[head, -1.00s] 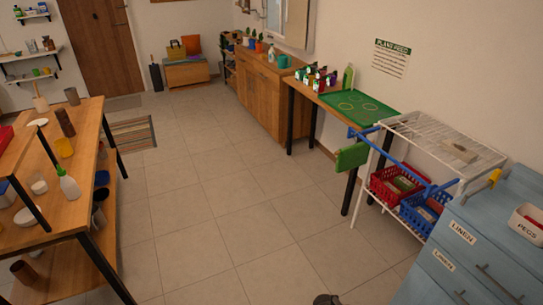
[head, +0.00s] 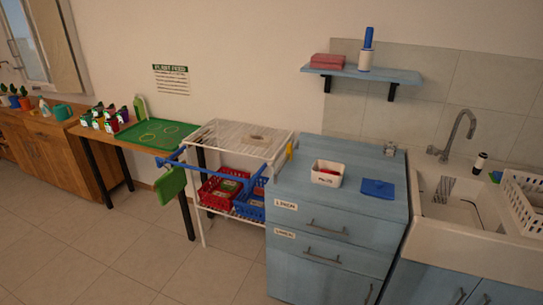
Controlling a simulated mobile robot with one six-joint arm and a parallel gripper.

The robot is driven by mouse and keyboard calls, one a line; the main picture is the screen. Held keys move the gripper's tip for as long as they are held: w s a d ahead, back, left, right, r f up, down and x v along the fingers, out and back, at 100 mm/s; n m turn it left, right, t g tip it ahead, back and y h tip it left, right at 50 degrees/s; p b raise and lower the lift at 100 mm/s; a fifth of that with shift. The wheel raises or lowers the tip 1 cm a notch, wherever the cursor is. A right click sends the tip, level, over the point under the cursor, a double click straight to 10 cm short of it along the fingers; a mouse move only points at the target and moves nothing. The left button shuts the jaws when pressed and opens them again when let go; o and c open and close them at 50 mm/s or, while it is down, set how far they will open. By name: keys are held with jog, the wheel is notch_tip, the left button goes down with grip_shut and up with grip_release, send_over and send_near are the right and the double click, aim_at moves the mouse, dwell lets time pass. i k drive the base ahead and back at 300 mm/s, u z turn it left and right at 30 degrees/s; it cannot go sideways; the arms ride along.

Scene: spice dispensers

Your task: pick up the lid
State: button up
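I cannot pick out a lid for certain in the head view. Several small bottles with green, red and dark parts (head: 104,117) stand on the wooden table at the left, too small to tell their lids apart. A green tray (head: 156,135) with ring outlines lies on the same table, and a pale green bottle (head: 140,108) stands behind it. A small flat beige item (head: 257,139) lies on top of the white wire rack (head: 222,133); I cannot tell what it is. My gripper is not in view.
Red (head: 219,190) and blue (head: 249,206) baskets sit in the rack. A blue cabinet (head: 340,205) carries a pegs box (head: 327,173) and blue cloth (head: 378,188). A sink (head: 455,208) is at the right, a wall shelf (head: 361,73) above. The floor (head: 120,245) at front left is clear.

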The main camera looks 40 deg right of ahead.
aim_at(380, 189)
jog(key=u, duration=1.55)
jog(key=k, duration=0.1)
jog(key=z, duration=2.8)
